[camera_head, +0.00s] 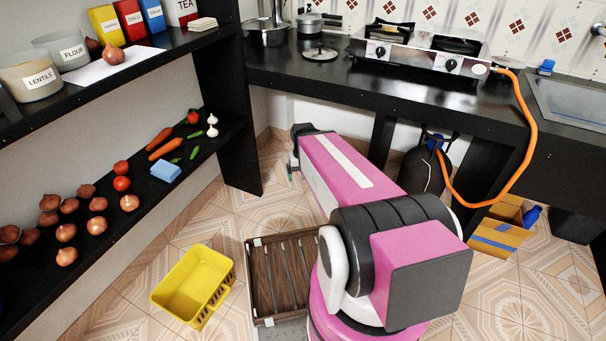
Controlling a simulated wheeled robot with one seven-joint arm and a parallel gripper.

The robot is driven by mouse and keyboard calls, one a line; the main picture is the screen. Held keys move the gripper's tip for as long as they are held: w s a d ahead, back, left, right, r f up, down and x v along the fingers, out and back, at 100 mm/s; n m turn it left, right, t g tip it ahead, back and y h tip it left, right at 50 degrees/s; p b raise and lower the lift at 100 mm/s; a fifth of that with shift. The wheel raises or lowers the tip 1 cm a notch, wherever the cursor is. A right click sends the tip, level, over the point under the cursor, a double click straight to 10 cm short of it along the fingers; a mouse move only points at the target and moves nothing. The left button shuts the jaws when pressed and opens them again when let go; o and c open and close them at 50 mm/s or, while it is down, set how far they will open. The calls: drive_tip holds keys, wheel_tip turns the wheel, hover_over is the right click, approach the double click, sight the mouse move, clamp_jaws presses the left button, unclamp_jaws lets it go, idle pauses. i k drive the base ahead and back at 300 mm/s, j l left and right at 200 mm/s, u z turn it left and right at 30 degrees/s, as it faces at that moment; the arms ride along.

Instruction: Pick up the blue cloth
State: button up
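A light blue folded piece that looks like the cloth (166,171) lies on the lower black shelf (128,215) at the left, near its front edge. Tomatoes are to its left and carrots and green chillies are just behind it. My gripper (292,172) is at the far end of my pink arm, right of the shelf and well apart from the cloth. Only a small dark part of the gripper shows, and its fingers are too small and hidden to tell their opening.
Several onions (66,233) lie on the lower shelf. The upper shelf holds jars and spice boxes (106,25). A yellow basket (193,285) and a wooden crate (259,285) stand on the floor. A stove (420,58) with an orange hose (530,130) is on the counter.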

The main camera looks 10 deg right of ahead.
sight(165, 170)
drive_tip(key=l+u, duration=0.35)
drive_tip(key=j+u, duration=0.1)
drive_tip(key=u, duration=0.2)
drive_tip(key=j+u, duration=0.15)
drive_tip(key=u, duration=0.15)
drive_tip(key=j+u, duration=0.25)
drive_tip(key=k+j, duration=0.05)
drive_tip(key=j, duration=0.05)
